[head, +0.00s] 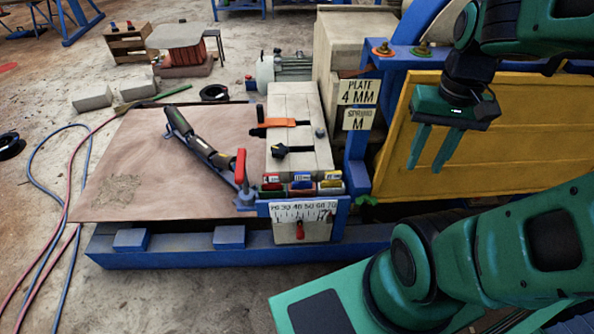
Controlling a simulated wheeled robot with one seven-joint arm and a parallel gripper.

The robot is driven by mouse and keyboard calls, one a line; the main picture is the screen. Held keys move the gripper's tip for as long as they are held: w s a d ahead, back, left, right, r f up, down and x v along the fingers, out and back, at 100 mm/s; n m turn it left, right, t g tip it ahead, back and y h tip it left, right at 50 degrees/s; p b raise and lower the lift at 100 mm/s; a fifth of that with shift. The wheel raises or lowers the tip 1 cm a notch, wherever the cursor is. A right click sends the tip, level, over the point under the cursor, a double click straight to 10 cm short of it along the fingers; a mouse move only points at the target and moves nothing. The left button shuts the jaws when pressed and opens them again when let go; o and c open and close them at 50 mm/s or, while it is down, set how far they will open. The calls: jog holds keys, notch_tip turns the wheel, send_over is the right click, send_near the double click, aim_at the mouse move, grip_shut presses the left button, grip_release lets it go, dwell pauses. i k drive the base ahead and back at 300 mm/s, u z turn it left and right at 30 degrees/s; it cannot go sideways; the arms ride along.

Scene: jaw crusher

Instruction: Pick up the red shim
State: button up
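The red shim (271,180) appears to be the leftmost of a row of small labelled coloured pieces. The row stands in a rack at the front end of the pale wooden block, above the dial plate. The piece is small here, and its lower part is hard to make out. My gripper (426,170) is at the upper right, in front of the yellow panel. Its two green fingers point down, apart, with nothing between them. It is well to the right of the row and away from it.
A blue piece (301,182) and a yellow-labelled piece (331,181) stand beside the red one. A red-handled lever (241,167) rises just left of the row. A blue post (358,160) and signs (358,92) stand between the row and my gripper.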

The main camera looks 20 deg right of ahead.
aim_at(271, 179)
jog(key=u, duration=0.6)
jog(key=k, duration=1.35)
jog(key=z, duration=0.6)
jog(key=i, duration=1)
jog(key=u, duration=0.05)
